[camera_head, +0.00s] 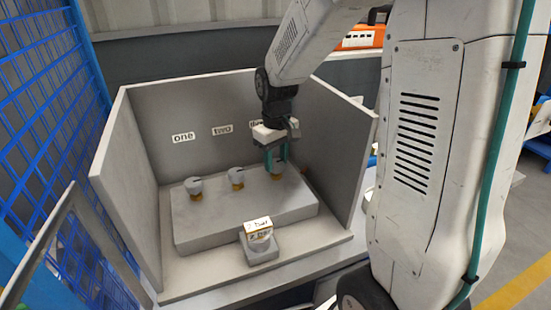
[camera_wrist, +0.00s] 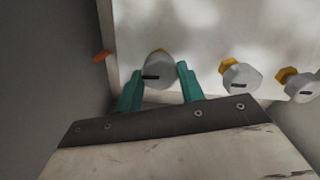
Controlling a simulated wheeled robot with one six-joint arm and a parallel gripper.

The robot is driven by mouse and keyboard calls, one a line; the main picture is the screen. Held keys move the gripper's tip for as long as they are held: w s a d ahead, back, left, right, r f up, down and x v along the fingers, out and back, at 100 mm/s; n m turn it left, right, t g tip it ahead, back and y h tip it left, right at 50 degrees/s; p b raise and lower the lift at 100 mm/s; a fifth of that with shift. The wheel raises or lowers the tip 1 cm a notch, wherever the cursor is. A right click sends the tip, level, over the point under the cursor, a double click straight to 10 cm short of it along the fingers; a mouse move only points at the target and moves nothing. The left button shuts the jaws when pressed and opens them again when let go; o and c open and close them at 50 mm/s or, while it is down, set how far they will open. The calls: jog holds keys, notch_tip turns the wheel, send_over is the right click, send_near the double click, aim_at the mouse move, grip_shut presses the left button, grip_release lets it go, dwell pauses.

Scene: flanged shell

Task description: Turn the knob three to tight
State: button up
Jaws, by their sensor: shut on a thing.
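Knob three (camera_head: 276,172) is the rightmost of the knobs on the grey block in the head view, below a label partly hidden by my arm. My gripper (camera_head: 276,155) reaches down onto it. In the wrist view my gripper's two green fingers (camera_wrist: 160,82) stand on either side of the grey knob three (camera_wrist: 158,66), shut on it. A dark mark shows on the knob's face. Knob two (camera_head: 236,177) and knob one (camera_head: 194,187) stand to its left, each grey over a yellow base.
The knobs sit on a grey block (camera_head: 240,216) inside a box with grey side walls (camera_head: 120,215). Labels "one" (camera_head: 183,138) and "two" (camera_head: 222,130) are on the back wall. A small block with a written tag (camera_head: 259,240) stands in front. The right wall is close to my arm.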

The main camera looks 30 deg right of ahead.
aim_at(276, 162)
jog(key=shift+w+m, duration=0.1)
jog(key=shift+m, duration=0.4)
jog(key=o, duration=1)
jog(key=shift+c, duration=0.2)
notch_tip(276, 162, up, 8)
jog(key=shift+f, duration=0.1)
jog(key=s+a+r, duration=0.1)
jog(key=s+a, duration=0.1)
jog(key=s, duration=0.6)
jog(key=s+a+r+t, duration=0.1)
jog(key=s+a+r, duration=0.1)
jog(key=s, duration=0.6)
jog(key=s+a+r, duration=0.1)
jog(key=s+a, duration=0.2)
jog(key=s, duration=0.5)
jog(key=shift+a+r+m, duration=0.3)
jog(key=shift+a, duration=0.05)
